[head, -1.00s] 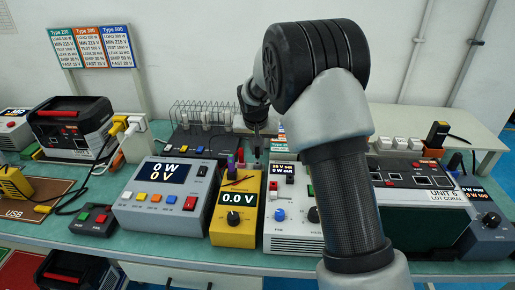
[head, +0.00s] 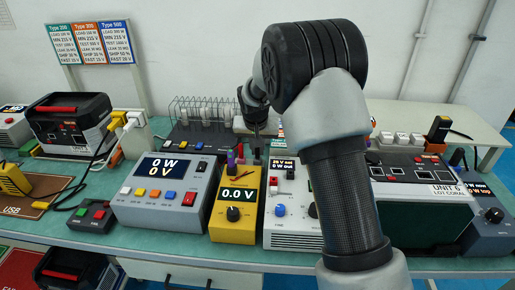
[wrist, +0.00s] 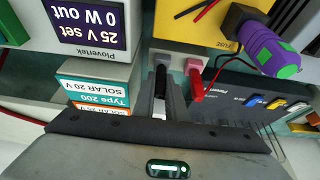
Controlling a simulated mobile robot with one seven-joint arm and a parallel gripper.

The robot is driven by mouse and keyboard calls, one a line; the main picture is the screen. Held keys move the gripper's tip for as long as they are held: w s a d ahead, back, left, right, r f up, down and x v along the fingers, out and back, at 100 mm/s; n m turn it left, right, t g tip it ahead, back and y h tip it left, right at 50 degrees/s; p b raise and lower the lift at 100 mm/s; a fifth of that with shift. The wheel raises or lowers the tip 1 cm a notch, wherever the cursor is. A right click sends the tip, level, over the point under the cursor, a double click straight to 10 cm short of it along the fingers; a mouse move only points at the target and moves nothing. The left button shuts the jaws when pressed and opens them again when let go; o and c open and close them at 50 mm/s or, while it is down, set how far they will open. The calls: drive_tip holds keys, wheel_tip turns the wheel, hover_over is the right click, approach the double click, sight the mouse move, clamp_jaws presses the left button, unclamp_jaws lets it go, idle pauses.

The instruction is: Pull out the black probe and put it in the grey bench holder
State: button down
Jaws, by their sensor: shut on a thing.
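My gripper (wrist: 166,97) is shut on the black probe (wrist: 160,78), a slim black stick between the two fingers in the wrist view. The probe's end is at the small grey bench holder (wrist: 161,61). I cannot tell whether it is seated in it or just above it. In the head view my gripper (head: 257,128) points down behind the yellow meter (head: 234,211), and the probe is hard to make out there. A red probe (wrist: 195,86) stands at a pink holder (wrist: 193,65) beside the grey one.
A purple and green plug (wrist: 268,48) sits close to the red probe. A grey supply (head: 292,225) is right of the meter, a load box (head: 163,205) left. A wire rack (head: 200,110) stands behind. The bench is crowded, with little free room around my gripper.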

drive_tip(key=shift+f, duration=0.25)
drive_tip(key=c, duration=1.7)
unclamp_jaws()
drive_tip(key=shift+r, duration=0.1)
drive_tip(key=p+v, duration=0.2)
drive_tip(key=v, duration=1.5)
drive_tip(key=shift+d+r, duration=0.1)
drive_tip(key=shift+r, duration=0.1)
